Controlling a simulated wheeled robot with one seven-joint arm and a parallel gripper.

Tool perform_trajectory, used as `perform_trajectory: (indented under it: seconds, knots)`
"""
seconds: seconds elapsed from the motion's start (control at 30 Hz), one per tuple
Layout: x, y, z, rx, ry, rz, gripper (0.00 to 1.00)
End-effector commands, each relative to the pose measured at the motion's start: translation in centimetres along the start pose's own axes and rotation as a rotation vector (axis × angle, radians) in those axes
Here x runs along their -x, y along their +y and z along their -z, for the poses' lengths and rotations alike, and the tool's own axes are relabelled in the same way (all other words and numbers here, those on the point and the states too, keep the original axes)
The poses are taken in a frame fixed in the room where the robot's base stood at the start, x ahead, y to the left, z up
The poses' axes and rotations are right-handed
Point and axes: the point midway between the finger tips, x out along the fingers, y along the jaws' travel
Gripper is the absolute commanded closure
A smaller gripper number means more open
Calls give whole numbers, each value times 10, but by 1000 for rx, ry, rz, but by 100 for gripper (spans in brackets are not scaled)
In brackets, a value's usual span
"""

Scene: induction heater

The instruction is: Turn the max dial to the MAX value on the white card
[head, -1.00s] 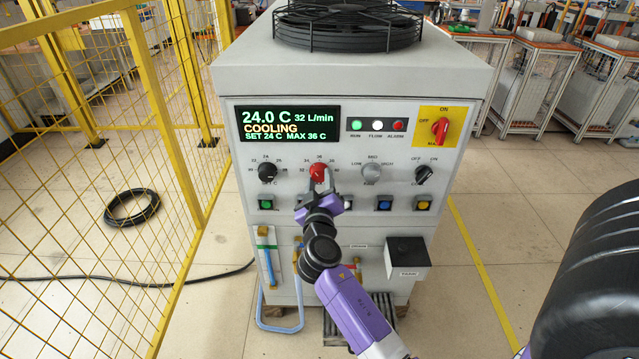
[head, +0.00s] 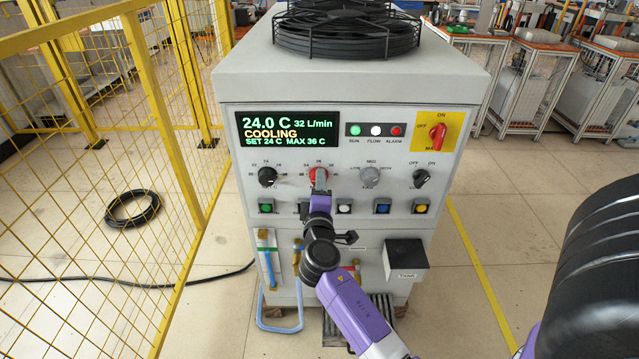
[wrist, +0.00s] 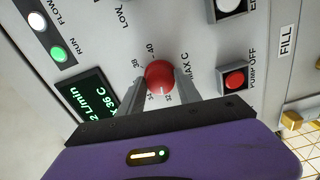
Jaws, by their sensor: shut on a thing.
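The red max dial (head: 312,174) is on the front panel of the grey chiller cabinet (head: 340,225), below the display (head: 288,130). The display reads 24.0 C, 32 L/min, COOLING, SET 24 C, MAX 36 C. My gripper (head: 319,181) is at the dial, its fingers partly covering it. In the wrist view, the red dial (wrist: 159,73) sits between the two grey fingers of my gripper (wrist: 160,84), which are shut on it. A scale and the lettering MAX C show around it. The dial's pointer is hard to make out. I see no white card.
A black set dial (head: 267,177) is left of the red one; a grey dial (head: 370,177) and a black switch (head: 421,178) are to its right. Several coloured buttons run below.

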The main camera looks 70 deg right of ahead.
Motion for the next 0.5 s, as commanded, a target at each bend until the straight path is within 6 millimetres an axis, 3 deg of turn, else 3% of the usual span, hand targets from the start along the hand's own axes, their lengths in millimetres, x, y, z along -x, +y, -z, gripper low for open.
perform_trajectory:
  seconds: [0.5]
  knots:
    - [1, -1, 1, 121, 3, 2, 100]
